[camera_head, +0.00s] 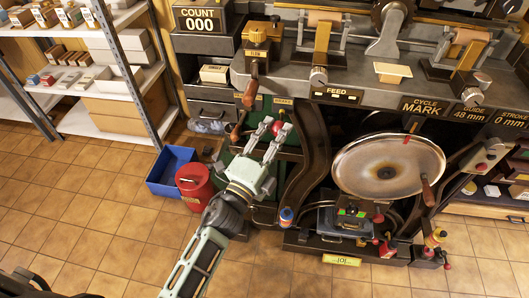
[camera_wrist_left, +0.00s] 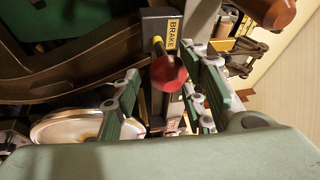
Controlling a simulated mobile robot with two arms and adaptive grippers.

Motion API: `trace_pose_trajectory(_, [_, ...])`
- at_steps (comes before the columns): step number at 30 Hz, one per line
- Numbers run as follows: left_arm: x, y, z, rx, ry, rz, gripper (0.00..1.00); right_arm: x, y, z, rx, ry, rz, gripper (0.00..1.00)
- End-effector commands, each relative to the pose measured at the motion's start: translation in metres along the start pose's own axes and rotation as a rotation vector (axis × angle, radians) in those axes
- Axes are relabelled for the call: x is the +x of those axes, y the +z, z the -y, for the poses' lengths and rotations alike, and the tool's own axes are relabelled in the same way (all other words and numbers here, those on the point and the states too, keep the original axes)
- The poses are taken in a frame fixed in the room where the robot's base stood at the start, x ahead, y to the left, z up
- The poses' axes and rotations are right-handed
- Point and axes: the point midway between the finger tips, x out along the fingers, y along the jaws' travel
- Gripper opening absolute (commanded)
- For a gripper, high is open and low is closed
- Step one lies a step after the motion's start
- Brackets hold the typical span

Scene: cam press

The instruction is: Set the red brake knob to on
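The red brake knob (camera_head: 277,127) is a round red ball on the front of the machine, below a small label plate. In the left wrist view the knob (camera_wrist_left: 169,73) sits on a dark lever or slot beside a yellow BRAKE label (camera_wrist_left: 173,34). My left gripper (camera_head: 269,142) is at the knob with its fingers pointing at it. In the left wrist view the fingers (camera_wrist_left: 166,92) are spread on both sides of the knob, with gaps between, so it is open and not holding it. The lever's setting cannot be read. My right gripper is not in view.
A lever with a reddish-brown handle (camera_head: 238,126) hangs just left of the knob. A curved dark machine frame (camera_head: 311,168) and a big round plate (camera_head: 388,166) are to the right. A blue bin (camera_head: 165,180) and a red bucket (camera_head: 192,190) stand on the floor at left.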

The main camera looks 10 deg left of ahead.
Motion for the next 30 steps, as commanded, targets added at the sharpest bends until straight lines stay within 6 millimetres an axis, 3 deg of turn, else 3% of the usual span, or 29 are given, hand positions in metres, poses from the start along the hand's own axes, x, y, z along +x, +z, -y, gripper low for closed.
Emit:
trace_pose_trajectory(9, [-0.069, 0.001, -0.002, -0.003, 0.007, 0.003, 0.39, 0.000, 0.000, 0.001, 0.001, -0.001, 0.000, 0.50])
trace_pose_trajectory(15, [-0.098, 0.001, -0.003, -0.003, 0.007, 0.002, 0.39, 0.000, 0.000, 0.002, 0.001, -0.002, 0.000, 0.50])
trace_pose_trajectory(30, [-0.106, 0.000, -0.002, -0.001, 0.004, 0.000, 0.39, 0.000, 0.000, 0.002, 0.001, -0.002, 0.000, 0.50])
